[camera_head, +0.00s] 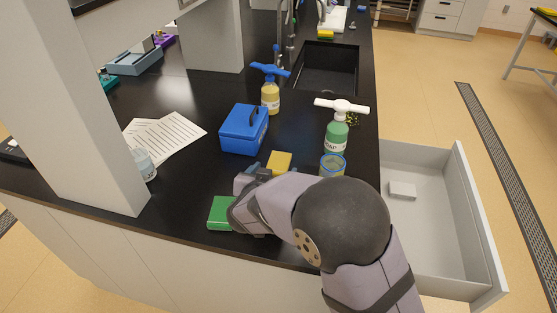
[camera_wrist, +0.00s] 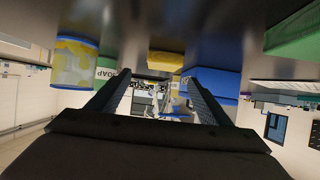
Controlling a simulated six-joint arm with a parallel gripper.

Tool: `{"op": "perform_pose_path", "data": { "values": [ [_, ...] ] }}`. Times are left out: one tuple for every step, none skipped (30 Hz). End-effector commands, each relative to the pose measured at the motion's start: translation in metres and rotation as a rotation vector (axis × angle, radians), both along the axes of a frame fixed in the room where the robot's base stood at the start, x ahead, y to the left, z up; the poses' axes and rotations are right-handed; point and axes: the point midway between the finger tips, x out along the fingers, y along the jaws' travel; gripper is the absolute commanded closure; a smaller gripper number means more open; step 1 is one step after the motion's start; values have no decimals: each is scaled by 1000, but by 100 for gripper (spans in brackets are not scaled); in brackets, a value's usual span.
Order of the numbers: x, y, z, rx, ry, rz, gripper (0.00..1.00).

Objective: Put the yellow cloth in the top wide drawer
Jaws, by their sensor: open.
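A small folded yellow block that looks like the yellow cloth (camera_head: 280,162) lies on the black counter (camera_head: 185,90), in front of the blue box. My gripper (camera_head: 253,180) is low over the counter just left of it and nearer the camera, partly hidden by my arm. In the wrist view, which looks upside down, my gripper (camera_wrist: 157,76) has its two fingers apart with nothing held. The yellow cloth (camera_wrist: 166,61) shows beyond the fingertips, apart from them. A wide drawer (camera_head: 475,215) stands pulled out at the right, below the counter.
A blue box (camera_head: 240,132), a yellow bottle (camera_head: 270,98), a green soap bottle (camera_head: 336,137) and a blue-lidded jar (camera_head: 332,165) stand around the cloth. A green block (camera_head: 219,212) lies left of my gripper. The drawer holds a small pale block (camera_head: 402,190); otherwise its visible floor is clear.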

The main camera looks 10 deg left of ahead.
Motion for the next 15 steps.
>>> {"op": "perform_pose_path", "data": {
  "values": [
    [1,0,0,1,1,0,27],
    [1,0,-1,1,1,0,27],
    [2,0,-2,1,1,0,27],
    [3,0,-2,1,1,0,27],
    [5,0,-3,0,1,0,27],
    [7,0,-5,0,2,-1,27],
    [10,0,-6,0,2,-1,27],
    [12,0,-7,0,1,-1,27],
    [15,0,-8,0,1,0,27],
    [17,0,-10,0,2,0,27],
    [18,0,-10,0,2,0,27],
    [19,1,-11,0,2,1,27],
    [20,1,-11,0,1,1,27],
    [20,1,-11,0,1,1,27],
    [20,1,-11,0,1,1,27]
  ]
}}
